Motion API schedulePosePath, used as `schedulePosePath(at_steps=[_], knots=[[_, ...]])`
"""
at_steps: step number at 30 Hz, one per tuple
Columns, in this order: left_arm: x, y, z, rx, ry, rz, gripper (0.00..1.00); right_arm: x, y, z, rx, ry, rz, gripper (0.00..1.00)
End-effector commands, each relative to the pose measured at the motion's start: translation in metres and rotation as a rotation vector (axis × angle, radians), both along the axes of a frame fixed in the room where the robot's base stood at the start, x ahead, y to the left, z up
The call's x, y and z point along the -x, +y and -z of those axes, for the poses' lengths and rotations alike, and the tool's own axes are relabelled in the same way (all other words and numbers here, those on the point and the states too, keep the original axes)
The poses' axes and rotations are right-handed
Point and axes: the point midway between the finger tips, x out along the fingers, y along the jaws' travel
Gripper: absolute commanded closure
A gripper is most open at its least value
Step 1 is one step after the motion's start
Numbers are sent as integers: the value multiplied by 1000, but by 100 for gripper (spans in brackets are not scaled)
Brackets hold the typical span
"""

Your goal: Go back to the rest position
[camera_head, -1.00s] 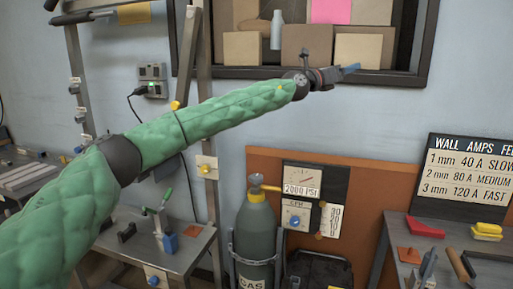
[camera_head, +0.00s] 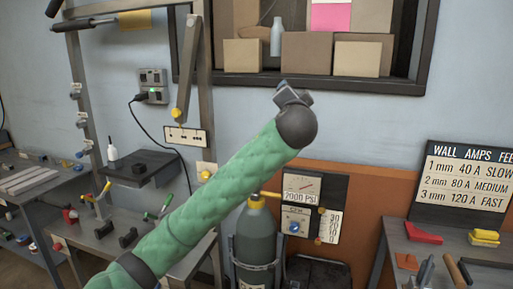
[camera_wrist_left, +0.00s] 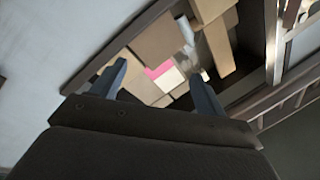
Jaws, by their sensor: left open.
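My left arm, in a green quilted sleeve, comes in from the lower left in the head view and reaches up to the middle. My right gripper is in neither view.
A dark-framed shelf (camera_head: 300,76) with cardboard boxes (camera_head: 307,54) hangs on the wall. A gas cylinder (camera_head: 257,236) stands below my arm. Workbenches with tools stand at left and right (camera_head: 480,258). A metal frame (camera_head: 205,105) rises left of my arm.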

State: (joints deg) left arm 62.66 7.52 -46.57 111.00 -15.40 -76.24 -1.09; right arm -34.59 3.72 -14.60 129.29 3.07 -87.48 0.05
Motion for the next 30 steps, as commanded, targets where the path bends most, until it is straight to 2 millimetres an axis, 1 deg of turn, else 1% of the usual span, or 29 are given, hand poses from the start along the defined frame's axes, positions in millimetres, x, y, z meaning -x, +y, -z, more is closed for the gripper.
schedulePosePath(at_steps=[1,3,12,21,30], knots=[[5,9,16,35,58,2,26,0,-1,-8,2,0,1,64],[12,20,38,78,131,5,26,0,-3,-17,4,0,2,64],[49,66,125,221,400,13,26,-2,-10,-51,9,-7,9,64],[90,107,203,334,600,20,26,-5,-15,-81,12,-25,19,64],[135,144,274,441,743,16,26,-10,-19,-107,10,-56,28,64]])
